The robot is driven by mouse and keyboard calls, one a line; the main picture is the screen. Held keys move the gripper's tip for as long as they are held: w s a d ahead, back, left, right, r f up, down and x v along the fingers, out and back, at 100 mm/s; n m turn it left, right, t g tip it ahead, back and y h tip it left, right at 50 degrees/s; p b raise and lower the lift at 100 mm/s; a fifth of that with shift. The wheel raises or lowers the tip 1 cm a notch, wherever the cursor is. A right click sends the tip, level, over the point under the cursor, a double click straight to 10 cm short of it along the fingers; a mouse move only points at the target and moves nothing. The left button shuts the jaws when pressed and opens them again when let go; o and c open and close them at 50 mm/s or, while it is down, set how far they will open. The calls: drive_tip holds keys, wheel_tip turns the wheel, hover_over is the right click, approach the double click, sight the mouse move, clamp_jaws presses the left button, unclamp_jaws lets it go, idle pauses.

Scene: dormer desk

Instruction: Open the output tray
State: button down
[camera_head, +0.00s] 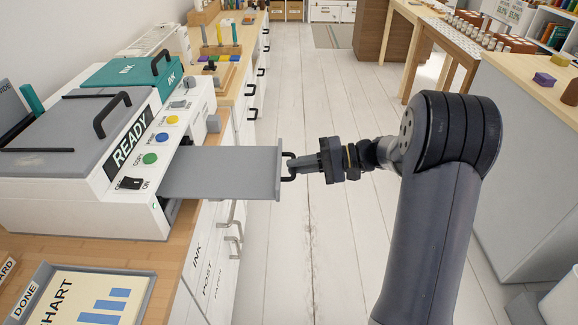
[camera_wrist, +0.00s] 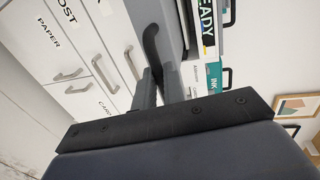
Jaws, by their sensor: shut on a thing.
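The output tray (camera_head: 222,172) is a flat grey panel that sticks out to the right from the front of the white printer (camera_head: 75,205), past the desk edge. Its dark handle (camera_head: 288,166) is on the outer lip. My gripper (camera_head: 297,165) is shut on this handle, with my arm reaching in from the right. In the wrist view the fingers (camera_wrist: 158,88) close around the dark curved handle (camera_wrist: 152,45). The inside of the printer behind the tray is hidden.
The printer front has coloured buttons, a READY label and an OFF/ON switch (camera_head: 131,183). A grey DONE tray (camera_head: 151,290) with a chart lies on the desk at lower left. White drawers with handles (camera_head: 233,240) are below. The floor beside the desk is clear.

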drive_tip(key=c, duration=1.5)
unclamp_jaws()
drive_tip(key=w+v, duration=0.1)
drive_tip(key=v, duration=0.9)
drive_tip(key=shift+s+d+p, duration=0.4)
drive_tip(key=shift+s+p, duration=0.05)
drive_tip(key=shift+r, duration=0.1)
drive_tip(key=x, duration=1.2)
drive_tip(key=shift+s+r+b, duration=0.1)
drive_tip(key=shift+b, duration=0.25)
drive_tip(key=shift+d, duration=0.1)
